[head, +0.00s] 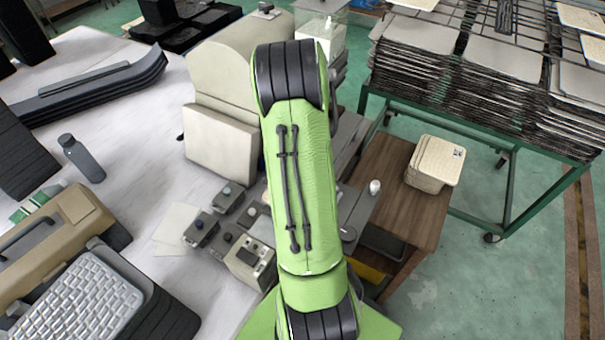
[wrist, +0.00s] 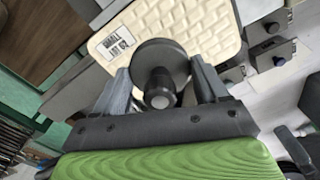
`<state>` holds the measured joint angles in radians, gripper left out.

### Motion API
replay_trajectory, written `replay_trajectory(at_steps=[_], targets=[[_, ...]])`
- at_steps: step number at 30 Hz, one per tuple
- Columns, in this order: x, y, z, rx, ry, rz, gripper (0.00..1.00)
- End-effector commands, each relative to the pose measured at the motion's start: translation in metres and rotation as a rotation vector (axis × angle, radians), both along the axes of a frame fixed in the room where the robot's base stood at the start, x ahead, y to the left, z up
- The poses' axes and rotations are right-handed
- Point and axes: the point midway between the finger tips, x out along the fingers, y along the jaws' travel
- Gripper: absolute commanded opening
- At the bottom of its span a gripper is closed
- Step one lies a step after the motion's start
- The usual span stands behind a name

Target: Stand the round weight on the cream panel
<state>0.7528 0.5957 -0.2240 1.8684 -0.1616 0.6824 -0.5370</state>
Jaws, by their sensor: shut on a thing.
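In the wrist view my gripper (wrist: 163,82) is shut on the round weight (wrist: 160,60), a dark disc with a rounded knob towards the camera. A finger shows on each side of it. The cream panel (wrist: 205,25), with a quilted surface and a white printed label, lies behind the weight. The weight overlaps the panel's near edge in the picture; whether they touch I cannot tell. In the head view my green arm hides the gripper and the weight. A labelled cream stack (head: 435,162) shows there; I cannot tell if it is the same panel.
Small control boxes with knobs (head: 201,228) stand on the pale table left of my arm. A wooden table (head: 385,190) is to its right. A green cart with tray stacks (head: 480,100) stands at the back right. Green floor lies open at the lower right.

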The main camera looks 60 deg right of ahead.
Motion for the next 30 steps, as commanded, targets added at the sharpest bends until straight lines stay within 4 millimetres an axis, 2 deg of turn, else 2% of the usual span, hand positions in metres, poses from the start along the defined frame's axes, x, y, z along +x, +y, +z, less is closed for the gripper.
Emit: replay_trajectory(at_steps=[3, 6, 18, 19, 24, 30], targets=[[-0.001, 0.0, -0.022, 0.003, 0.002, -0.001, 0.18], [0.0, 0.0, -0.036, 0.0, 0.001, -0.001, 0.18], [0.0, 0.0, -0.043, -0.001, -0.001, 0.0, 0.18], [0.0, 0.0, -0.043, 0.0, 0.0, -0.001, 0.76], [0.0, 0.0, -0.042, 0.0, 0.0, -0.001, 0.98], [0.0, 0.0, -0.042, 0.0, 0.0, 0.0, 0.98]])
